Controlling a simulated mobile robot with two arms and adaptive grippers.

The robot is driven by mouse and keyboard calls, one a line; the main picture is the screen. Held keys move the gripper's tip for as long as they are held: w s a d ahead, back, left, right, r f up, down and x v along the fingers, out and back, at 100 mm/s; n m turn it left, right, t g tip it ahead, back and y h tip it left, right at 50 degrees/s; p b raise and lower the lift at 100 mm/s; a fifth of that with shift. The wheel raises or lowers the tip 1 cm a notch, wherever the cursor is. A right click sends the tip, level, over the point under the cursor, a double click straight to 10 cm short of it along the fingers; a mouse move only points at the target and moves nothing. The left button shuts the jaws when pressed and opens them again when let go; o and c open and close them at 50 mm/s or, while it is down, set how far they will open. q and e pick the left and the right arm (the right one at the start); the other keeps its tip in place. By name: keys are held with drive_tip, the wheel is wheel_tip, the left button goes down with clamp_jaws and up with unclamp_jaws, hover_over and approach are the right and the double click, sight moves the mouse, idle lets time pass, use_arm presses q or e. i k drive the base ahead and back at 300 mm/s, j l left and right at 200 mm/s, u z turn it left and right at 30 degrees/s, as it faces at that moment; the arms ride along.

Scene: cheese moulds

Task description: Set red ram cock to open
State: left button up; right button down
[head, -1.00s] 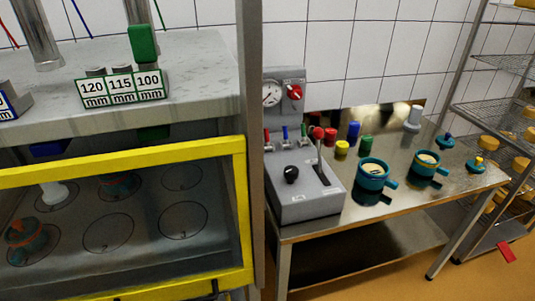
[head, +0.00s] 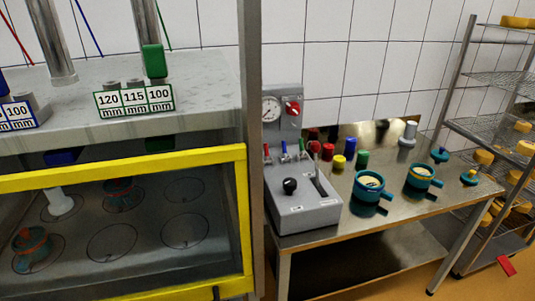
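A grey control box (head: 303,214) stands at the left end of the steel table. Three small cocks sit in a row along its back edge: a red cock (head: 267,150) at the left, a blue cock (head: 284,147) in the middle and a green cock (head: 302,145) at the right. Their handles look roughly upright; they are too small to tell open from closed. A black knob (head: 290,186) and a slotted lever (head: 317,183) are on the box top. Neither of my grippers is in view.
Teal moulds (head: 368,190) and coloured cylinders stand on the steel table (head: 385,228). A yellow-framed press (head: 246,225) fills the left. A wire rack (head: 490,80) stands at right.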

sight(268, 162)
drive_tip(key=u, duration=0.35)
drive_tip(key=i+l+u, duration=0.1)
drive_tip(key=l+u, duration=1)
drive_tip(key=l, duration=0.15)
